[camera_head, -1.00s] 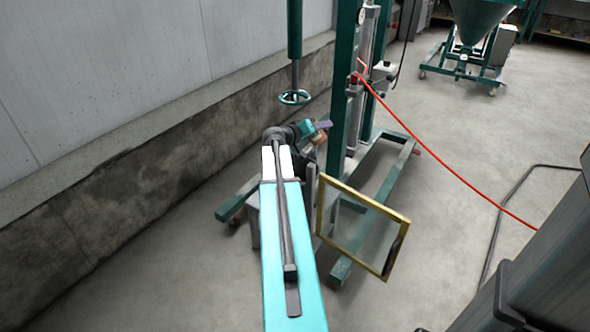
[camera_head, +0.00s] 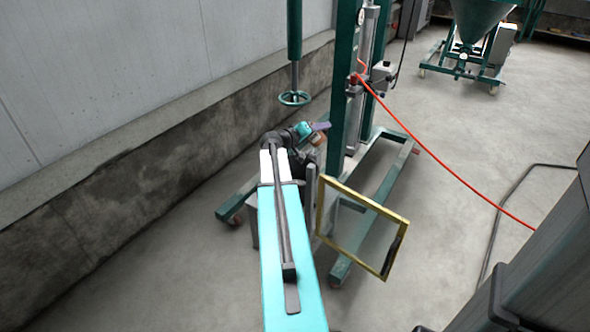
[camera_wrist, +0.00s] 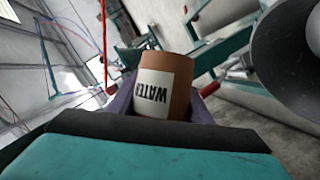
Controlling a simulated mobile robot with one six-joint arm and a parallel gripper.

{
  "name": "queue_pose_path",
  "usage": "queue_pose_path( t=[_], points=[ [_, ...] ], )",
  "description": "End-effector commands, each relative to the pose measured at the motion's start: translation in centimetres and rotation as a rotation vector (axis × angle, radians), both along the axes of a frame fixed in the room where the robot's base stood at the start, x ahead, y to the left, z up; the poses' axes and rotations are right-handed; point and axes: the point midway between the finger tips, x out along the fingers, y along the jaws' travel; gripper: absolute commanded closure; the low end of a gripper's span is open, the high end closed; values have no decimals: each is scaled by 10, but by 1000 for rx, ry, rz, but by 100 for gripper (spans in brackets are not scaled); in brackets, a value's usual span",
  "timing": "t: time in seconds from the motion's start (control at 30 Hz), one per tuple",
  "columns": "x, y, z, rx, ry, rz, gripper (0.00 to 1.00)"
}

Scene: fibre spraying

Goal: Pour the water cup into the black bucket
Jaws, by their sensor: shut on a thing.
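A brown cup (camera_wrist: 180,90) with a white label reading WATER stands out in the wrist view. The label reads upside down in that picture. My gripper (camera_wrist: 165,110) is shut on the cup, with a purple jaw on each side of it. In the head view the gripper (camera_head: 319,128) is small and partly hidden at the end of my arm, and a bit of the brown cup (camera_head: 317,139) shows beside it. I cannot see whether water is in the cup.
A green wheeled stand (camera_head: 348,90) rises right beside my gripper, with a red hose (camera_head: 430,150) running right from it. A yellow-edged frame (camera_head: 345,265) stands below it. Open floor lies to the right.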

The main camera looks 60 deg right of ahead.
Motion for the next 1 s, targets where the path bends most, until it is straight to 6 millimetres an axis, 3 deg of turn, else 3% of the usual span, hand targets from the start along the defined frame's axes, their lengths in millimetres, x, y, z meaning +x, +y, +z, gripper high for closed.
queue_pose_path(
  t=[0.63, 1.0],
  points=[
    [0, 0, -4, -7, 87, -1, 79],
    [1, 0, -41, -11, 133, 0, 79]
  ],
)
